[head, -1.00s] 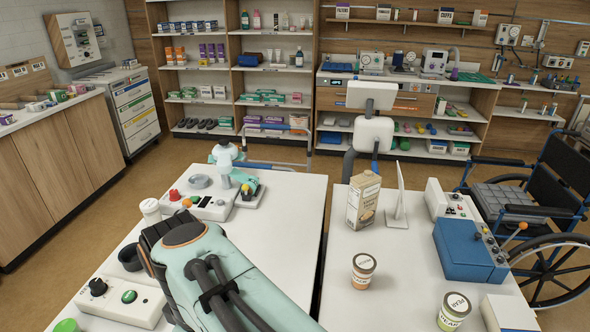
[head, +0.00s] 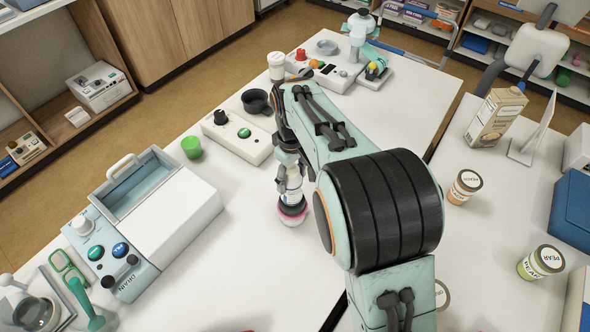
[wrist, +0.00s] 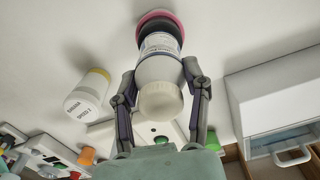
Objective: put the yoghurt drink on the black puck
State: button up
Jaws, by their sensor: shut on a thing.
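A white bottle (head: 293,179) with a pale cap and a printed label, apparently the yoghurt drink, is upright between the fingers of my gripper (head: 287,160). In the wrist view, my gripper (wrist: 160,100) is shut on the bottle (wrist: 160,72) around its upper part, cap towards me. The black puck (head: 292,207) is directly under the bottle, above a pink disc (head: 293,215). In the wrist view the black puck (wrist: 160,28) and pink disc (wrist: 160,15) show past the bottle's base. I cannot tell whether bottle and puck touch.
A control box (head: 236,135) with a black knob and a green cup (head: 191,147) stand left of my gripper. A water-bath device (head: 150,215) is at the lower left. A lidded white cup (head: 276,66) stands behind. The table in front of the puck is clear.

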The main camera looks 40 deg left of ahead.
jog(key=shift+f, duration=0.15)
jog(key=o, duration=1.2)
